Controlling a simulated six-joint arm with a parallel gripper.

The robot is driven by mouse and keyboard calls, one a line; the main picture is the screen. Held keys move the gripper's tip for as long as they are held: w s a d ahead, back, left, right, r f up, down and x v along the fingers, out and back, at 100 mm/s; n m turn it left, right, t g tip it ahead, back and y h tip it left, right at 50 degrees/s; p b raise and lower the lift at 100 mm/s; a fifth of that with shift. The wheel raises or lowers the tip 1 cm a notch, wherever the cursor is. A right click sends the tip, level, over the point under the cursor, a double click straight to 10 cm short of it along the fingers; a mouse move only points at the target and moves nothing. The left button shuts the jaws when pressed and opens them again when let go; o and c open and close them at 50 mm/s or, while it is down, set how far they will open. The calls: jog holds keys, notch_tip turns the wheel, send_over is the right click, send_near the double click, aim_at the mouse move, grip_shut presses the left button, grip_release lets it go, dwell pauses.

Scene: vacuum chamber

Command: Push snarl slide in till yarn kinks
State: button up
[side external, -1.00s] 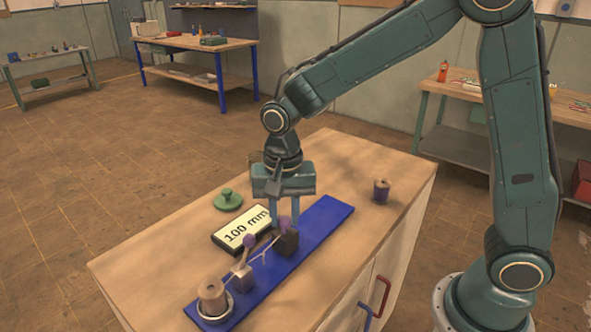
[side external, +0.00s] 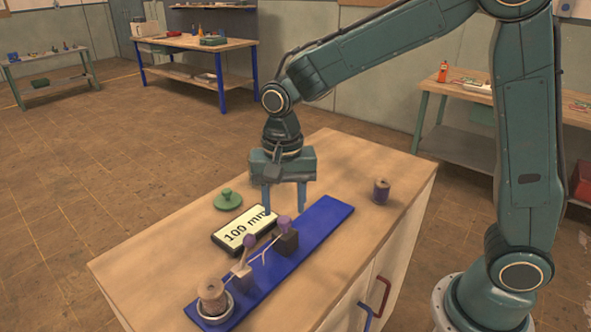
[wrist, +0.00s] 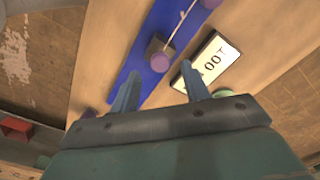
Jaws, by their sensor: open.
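A blue rail (side external: 325,219) lies across the bench. On it stand a dark block (side external: 287,244) with a purple knob (side external: 283,223) and, nearer the camera, a grey block (side external: 241,279) with another purple knob (side external: 250,241). No label shows which part is the snarl slide. Pale yarn (side external: 265,247) runs between the blocks; a short branch dips below it, too small to tell whether it is a kink. My gripper (side external: 284,204) is open and empty above the rail, just behind the dark block. In the wrist view, the dark block (wrist: 153,46) sits just beyond the fingertips.
A display reading 100 mm (side external: 243,229) lies beside the rail. A green knobbed disc (side external: 228,200) lies behind it. A spool (side external: 211,290) stands in a metal cup at the rail's near end. A purple spool (side external: 381,190) stands at right. The bench's right front is clear.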

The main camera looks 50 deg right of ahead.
notch_tip(320, 180, up, 11)
dwell(0.4)
dwell(0.4)
jog(key=s+d+n+t, duration=0.2)
jog(key=s+d+n, duration=0.2)
jog(key=s, duration=0.6)
jog(key=s+d+n+t, duration=0.3)
jog(key=s+d+n, duration=0.2)
jog(key=s, duration=0.4)
jog(key=shift+s+d+f+t, duration=0.25)
jog(key=shift+s+f+t, duration=0.05)
jog(key=shift+s+f, duration=0.05)
dwell(0.9)
